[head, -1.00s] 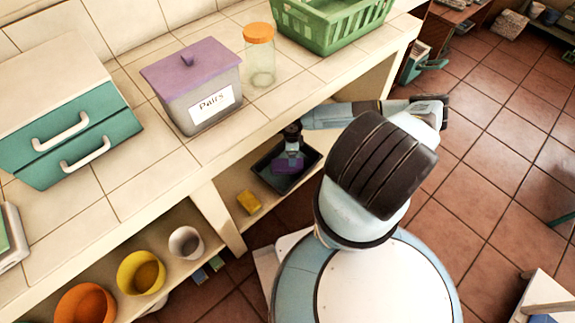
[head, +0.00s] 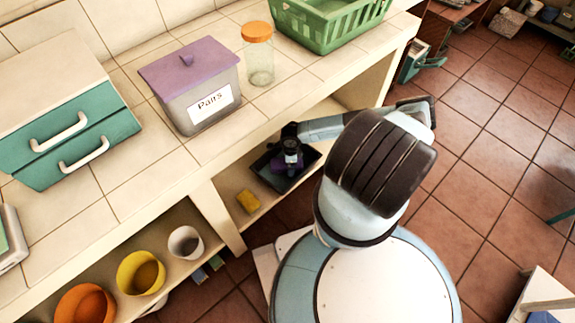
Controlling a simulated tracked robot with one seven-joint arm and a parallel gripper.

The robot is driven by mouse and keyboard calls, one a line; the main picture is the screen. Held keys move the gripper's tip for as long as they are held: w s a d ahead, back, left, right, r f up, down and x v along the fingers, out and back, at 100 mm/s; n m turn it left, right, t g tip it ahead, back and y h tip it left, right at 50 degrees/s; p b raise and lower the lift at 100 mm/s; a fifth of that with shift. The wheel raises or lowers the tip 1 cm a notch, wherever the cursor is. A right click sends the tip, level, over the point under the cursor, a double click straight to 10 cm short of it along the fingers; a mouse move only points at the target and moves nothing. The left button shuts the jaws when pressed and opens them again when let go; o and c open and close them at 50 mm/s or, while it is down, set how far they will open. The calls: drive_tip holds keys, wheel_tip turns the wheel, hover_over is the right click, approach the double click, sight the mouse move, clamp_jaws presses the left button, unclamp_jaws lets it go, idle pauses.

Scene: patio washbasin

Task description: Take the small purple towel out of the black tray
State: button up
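The black tray (head: 268,178) sits on the lower shelf under the tiled counter, right of the yellow sponge. The small purple towel (head: 280,170) lies in the tray and is partly covered by my gripper. My gripper (head: 290,166) reaches in under the counter from the right and points down over the tray, at the towel. Its fingers are small and dark against the tray, so I cannot tell whether they are open or shut, or whether they touch the towel.
The counter edge (head: 265,125) is close above my arm. A yellow sponge (head: 248,201) lies left of the tray, near the white shelf divider (head: 217,217). On the counter stand a purple-lidded box (head: 192,85), an orange-lidded jar (head: 259,62) and a green basket (head: 330,25).

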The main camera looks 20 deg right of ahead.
drive_tip(key=shift+c, duration=0.2)
drive_tip(key=c, duration=1.2)
